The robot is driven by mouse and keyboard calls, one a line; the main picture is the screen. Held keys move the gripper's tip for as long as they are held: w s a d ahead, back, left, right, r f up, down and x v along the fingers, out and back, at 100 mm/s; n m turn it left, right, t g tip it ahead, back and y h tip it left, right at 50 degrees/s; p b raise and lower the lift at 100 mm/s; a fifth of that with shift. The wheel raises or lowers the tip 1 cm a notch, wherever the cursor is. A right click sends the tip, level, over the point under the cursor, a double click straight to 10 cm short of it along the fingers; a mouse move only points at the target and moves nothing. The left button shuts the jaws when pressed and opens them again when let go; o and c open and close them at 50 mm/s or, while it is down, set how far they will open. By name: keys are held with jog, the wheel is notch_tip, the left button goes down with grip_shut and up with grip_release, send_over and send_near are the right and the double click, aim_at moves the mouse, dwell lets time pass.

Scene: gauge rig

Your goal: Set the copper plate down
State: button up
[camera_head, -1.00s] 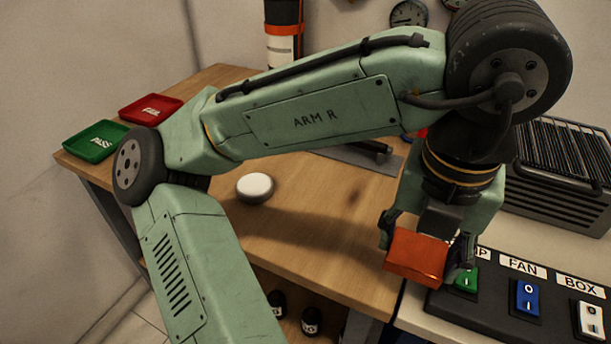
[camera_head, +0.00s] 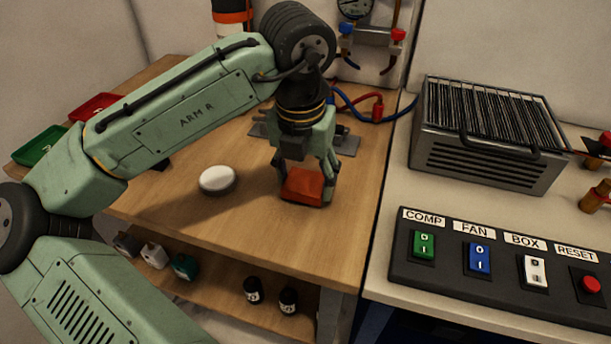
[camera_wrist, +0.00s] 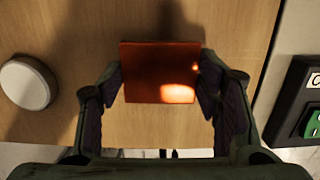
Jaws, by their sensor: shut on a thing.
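The copper plate (camera_head: 303,187) is a square orange-red block. My gripper (camera_head: 305,180) is shut on it, with one finger at each side, low over the wooden bench (camera_head: 340,240). I cannot tell for sure whether the plate touches the wood. In the wrist view the copper plate (camera_wrist: 160,73) sits between the fingertips of my gripper (camera_wrist: 158,85), with a bright glint near its lower right corner.
A white round puck (camera_head: 217,179) lies left of my gripper. A switch panel (camera_head: 500,265) and a finned metal box (camera_head: 490,135) stand on the right counter. Red (camera_head: 95,106) and green (camera_head: 40,146) trays are at the far left. Bench wood around the plate is clear.

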aim_at(303, 188)
jog(key=shift+f, duration=0.35)
jog(key=shift+f, duration=0.15)
jog(key=o, duration=1.5)
jog(key=r, duration=0.4)
jog(key=s+r, duration=0.1)
jog(key=r, duration=0.7)
jog(key=shift+s+a+r, duration=0.1)
jog(key=shift+s+a, duration=0.1)
jog(key=shift+s, duration=0.05)
